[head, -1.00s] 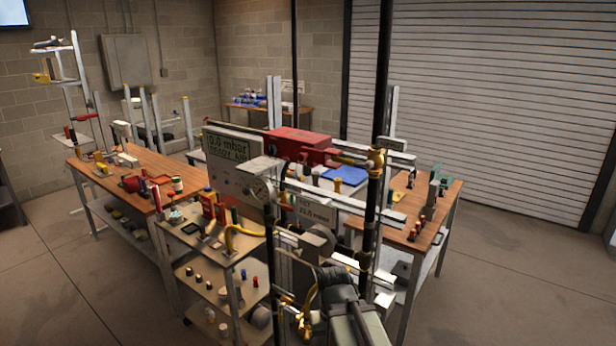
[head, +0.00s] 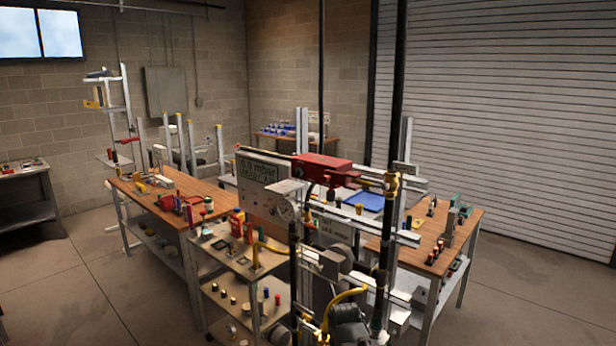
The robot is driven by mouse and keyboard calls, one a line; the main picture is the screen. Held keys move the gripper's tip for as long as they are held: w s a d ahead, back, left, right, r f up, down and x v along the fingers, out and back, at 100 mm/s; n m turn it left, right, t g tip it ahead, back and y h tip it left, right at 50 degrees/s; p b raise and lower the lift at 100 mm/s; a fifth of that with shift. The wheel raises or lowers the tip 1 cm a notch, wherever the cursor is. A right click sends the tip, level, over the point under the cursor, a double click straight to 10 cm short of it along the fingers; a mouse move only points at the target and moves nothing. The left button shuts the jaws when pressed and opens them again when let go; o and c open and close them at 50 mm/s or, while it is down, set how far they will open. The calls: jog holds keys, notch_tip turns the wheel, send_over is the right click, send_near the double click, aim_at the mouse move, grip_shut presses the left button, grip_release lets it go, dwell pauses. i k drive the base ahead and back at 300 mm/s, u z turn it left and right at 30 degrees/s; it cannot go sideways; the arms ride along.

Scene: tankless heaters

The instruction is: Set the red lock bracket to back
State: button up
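No part in the head view can be singled out for certain as the red lock bracket. A red box-shaped part (head: 312,168) sits on top of the central rig, beside a grey display panel (head: 262,185). A smaller red piece (head: 128,140) shows on the tall white stand at the far left. The lock bracket's setting cannot be read at this distance. My gripper is not clearly visible, and no fingertips show.
A wooden-topped bench (head: 160,190) with small tools stands left, another (head: 436,258) right. A tiered cart (head: 228,262) stands in front. A blue tray (head: 362,201) lies behind the rig. Open floor (head: 70,280) lies left and right.

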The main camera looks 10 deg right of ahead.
aim_at(340, 179)
jog(key=u, duration=0.5)
jog(key=i, duration=1.25)
jog(key=u, duration=0.8)
jog(key=k, duration=0.95)
jog(key=u, duration=0.2)
jog(key=i, duration=0.95)
jog(key=z, duration=0.1)
